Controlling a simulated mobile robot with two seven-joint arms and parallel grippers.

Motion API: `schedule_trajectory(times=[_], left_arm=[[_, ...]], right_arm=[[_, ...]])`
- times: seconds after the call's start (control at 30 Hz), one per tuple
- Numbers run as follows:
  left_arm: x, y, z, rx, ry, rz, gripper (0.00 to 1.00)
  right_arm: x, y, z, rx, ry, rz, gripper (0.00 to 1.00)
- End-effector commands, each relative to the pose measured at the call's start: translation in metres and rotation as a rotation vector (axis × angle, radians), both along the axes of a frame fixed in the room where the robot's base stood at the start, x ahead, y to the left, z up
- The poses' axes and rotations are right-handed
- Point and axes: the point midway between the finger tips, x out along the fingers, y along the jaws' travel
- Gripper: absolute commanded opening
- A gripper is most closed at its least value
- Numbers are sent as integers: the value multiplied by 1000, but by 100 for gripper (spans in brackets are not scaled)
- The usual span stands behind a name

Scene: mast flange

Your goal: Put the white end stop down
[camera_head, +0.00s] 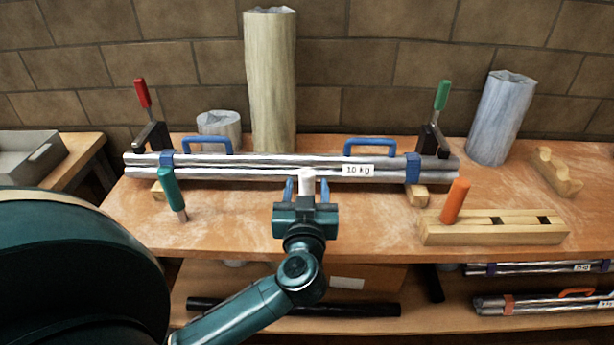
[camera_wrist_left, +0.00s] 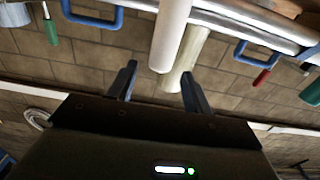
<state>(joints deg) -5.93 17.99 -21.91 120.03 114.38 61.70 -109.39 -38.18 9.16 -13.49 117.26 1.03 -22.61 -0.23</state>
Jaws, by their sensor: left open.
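The white end stop (camera_head: 307,182) is a short white cylinder, upright just in front of the silver bar bundle (camera_head: 240,168). My left gripper (camera_head: 306,188) is open, its blue fingers on either side of the end stop. In the left wrist view, the end stop (camera_wrist_left: 171,32) reaches down between the two fingertips (camera_wrist_left: 158,72), with gaps visible on both sides. Its lower end is hidden by the gripper in the head view, so I cannot tell what it rests on. My right gripper is not in view.
The bundle has blue handles and a 10 kg label (camera_head: 358,170). Red (camera_head: 142,93) and green (camera_head: 442,95) clamp levers stand behind it. A teal-handled tool (camera_head: 171,190) is left; a wooden block (camera_head: 495,230) with an orange handle (camera_head: 455,201) is right. Bare tabletop (camera_head: 235,225) lies between.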

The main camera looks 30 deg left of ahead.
Motion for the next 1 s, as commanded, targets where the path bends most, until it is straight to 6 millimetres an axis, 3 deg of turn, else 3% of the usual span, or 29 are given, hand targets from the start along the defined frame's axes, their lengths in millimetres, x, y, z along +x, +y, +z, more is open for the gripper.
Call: schedule_trajectory(times=[0.1, 0.3, 0.53, 0.67, 0.77, 0.87, 1.0], left_arm=[[-24, -14, -1, -4, 2, -1, 50], [-51, -31, -1, -2, 2, 0, 50], [-62, -41, 7, 7, -67, -26, 50], [-63, -59, 24, 34, -243, -162, 50], [-66, -92, 26, 62, -338, -375, 50], [-73, -129, 2, 66, -299, -617, 50], [-93, -165, -71, 21, -32, -866, 50]], right_arm=[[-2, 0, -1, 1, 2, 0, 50], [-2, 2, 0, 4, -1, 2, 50], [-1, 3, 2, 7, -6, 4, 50], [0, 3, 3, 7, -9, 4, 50], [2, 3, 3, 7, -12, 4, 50], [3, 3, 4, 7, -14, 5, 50], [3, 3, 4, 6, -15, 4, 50]])
